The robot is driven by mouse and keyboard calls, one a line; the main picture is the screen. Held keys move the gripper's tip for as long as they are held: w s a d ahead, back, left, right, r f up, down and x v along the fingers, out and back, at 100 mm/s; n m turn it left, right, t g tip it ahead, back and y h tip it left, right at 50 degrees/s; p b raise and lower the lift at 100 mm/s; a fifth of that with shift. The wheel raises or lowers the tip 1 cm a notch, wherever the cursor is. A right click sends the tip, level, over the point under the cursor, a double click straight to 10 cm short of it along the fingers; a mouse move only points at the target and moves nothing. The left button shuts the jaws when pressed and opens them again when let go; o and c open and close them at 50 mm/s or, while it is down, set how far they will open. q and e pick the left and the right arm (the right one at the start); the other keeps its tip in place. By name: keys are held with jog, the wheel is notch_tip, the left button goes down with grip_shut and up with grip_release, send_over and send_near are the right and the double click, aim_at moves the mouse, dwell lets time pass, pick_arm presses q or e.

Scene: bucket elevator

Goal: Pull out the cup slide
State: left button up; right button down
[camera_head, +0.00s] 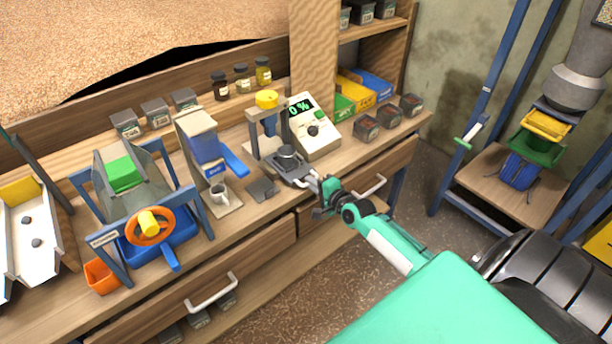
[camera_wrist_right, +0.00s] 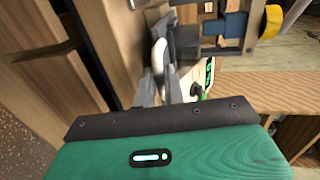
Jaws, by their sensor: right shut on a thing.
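The cup slide (camera_head: 290,169) is a grey metal plate with a dark round cup (camera_head: 288,153) on it, at the front of the press device with the yellow knob (camera_head: 266,99). A pale handle at its front reaches toward the bench edge. My right gripper (camera_head: 322,188) is shut on this slide handle, which also shows in the right wrist view (camera_wrist_right: 161,55) between the fingers. The gripper covers part of the handle in the head view. My left gripper is not in view.
A meter reading 0 % (camera_head: 312,125) stands right of the press. A drawer handle (camera_head: 369,187) sticks out below the bench edge near my right gripper.

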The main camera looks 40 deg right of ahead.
jog(key=shift+s, duration=0.55)
jog(key=c, duration=1.5)
grip_release()
jog(key=shift+d, duration=0.1)
jog(key=b+v, duration=0.1)
jog(key=v, duration=1.3)
jog(key=shift+f, duration=0.1)
